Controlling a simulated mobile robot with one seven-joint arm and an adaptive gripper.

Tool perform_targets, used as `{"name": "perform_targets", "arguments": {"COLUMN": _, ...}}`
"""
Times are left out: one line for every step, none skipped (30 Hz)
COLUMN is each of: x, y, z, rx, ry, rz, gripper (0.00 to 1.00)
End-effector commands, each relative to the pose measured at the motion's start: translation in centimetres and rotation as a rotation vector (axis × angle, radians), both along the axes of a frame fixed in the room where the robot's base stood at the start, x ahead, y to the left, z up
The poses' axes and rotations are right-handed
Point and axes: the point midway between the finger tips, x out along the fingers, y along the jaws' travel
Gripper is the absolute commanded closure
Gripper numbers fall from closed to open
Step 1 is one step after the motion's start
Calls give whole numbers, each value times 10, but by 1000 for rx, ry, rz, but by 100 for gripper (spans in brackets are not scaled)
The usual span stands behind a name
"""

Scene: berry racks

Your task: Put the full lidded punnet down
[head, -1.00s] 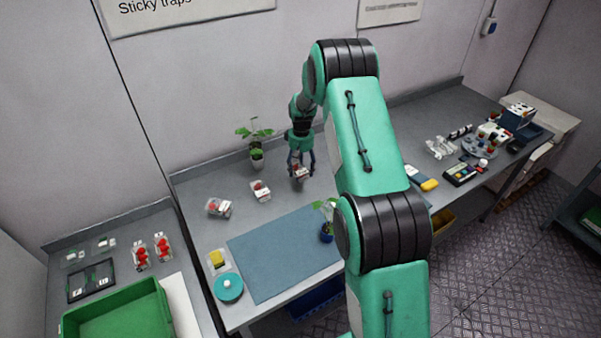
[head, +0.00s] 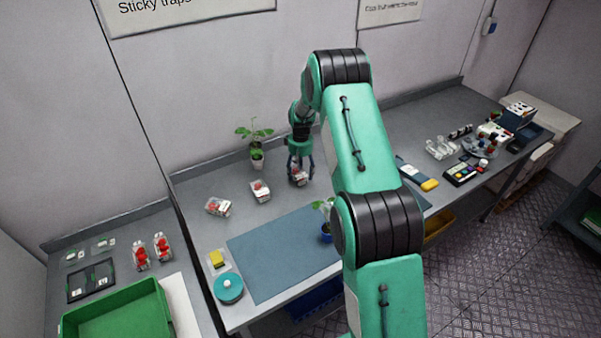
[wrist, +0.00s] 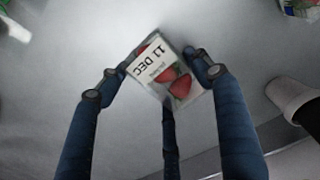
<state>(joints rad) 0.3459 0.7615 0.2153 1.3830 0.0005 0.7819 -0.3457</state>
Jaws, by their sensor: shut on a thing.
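The lidded punnet (wrist: 166,72) is a small clear box with red strawberries and a white label reading "11 DEC". My gripper (wrist: 152,76) is shut on it, with fingers on either side, in the wrist view. In the head view the punnet (head: 298,180) shows below my gripper (head: 300,172), over the grey bench towards the back. I cannot tell whether its base touches the bench.
Two other punnets (head: 260,191) (head: 218,207) stand to the left on the bench. A potted plant (head: 256,148) is behind. A blue-grey mat (head: 280,255) lies in front with a small plant (head: 326,228) at its right edge. Bare bench surrounds the gripper.

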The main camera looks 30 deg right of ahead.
Motion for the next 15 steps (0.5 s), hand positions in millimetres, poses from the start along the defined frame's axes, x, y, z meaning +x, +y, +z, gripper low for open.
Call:
{"name": "perform_targets", "arguments": {"x": 1, "y": 0, "z": 0, "rx": -1, "ry": -2, "rz": 0, "gripper": 65}}
{"name": "perform_targets", "arguments": {"x": 1, "y": 0, "z": 0, "rx": -1, "ry": -2, "rz": 0, "gripper": 65}}
{"name": "perform_targets", "arguments": {"x": 1, "y": 0, "z": 0, "rx": -1, "ry": -2, "rz": 0, "gripper": 65}}
{"name": "perform_targets", "arguments": {"x": 1, "y": 0, "z": 0, "rx": -1, "ry": -2, "rz": 0, "gripper": 65}}
{"name": "perform_targets", "arguments": {"x": 1, "y": 0, "z": 0, "rx": -1, "ry": -2, "rz": 0, "gripper": 65}}
{"name": "perform_targets", "arguments": {"x": 1, "y": 0, "z": 0, "rx": 0, "ry": -1, "rz": 0, "gripper": 65}}
{"name": "perform_targets", "arguments": {"x": 1, "y": 0, "z": 0, "rx": 0, "ry": -1, "rz": 0, "gripper": 65}}
{"name": "perform_targets", "arguments": {"x": 1, "y": 0, "z": 0, "rx": 0, "ry": -1, "rz": 0, "gripper": 65}}
{"name": "perform_targets", "arguments": {"x": 0, "y": 0, "z": 0, "rx": 0, "ry": -1, "rz": 0, "gripper": 65}}
{"name": "perform_targets", "arguments": {"x": 0, "y": 0, "z": -1, "rx": 0, "ry": -1, "rz": 0, "gripper": 65}}
{"name": "perform_targets", "arguments": {"x": 0, "y": 0, "z": -2, "rx": 0, "ry": -1, "rz": 0, "gripper": 65}}
{"name": "perform_targets", "arguments": {"x": 0, "y": 0, "z": -3, "rx": 0, "ry": -1, "rz": 0, "gripper": 65}}
{"name": "perform_targets", "arguments": {"x": 0, "y": 0, "z": -3, "rx": 0, "ry": -1, "rz": 0, "gripper": 65}}
{"name": "perform_targets", "arguments": {"x": 0, "y": 0, "z": -3, "rx": 0, "ry": -1, "rz": 0, "gripper": 32}}
{"name": "perform_targets", "arguments": {"x": 0, "y": 0, "z": -3, "rx": 0, "ry": -1, "rz": 0, "gripper": 24}}
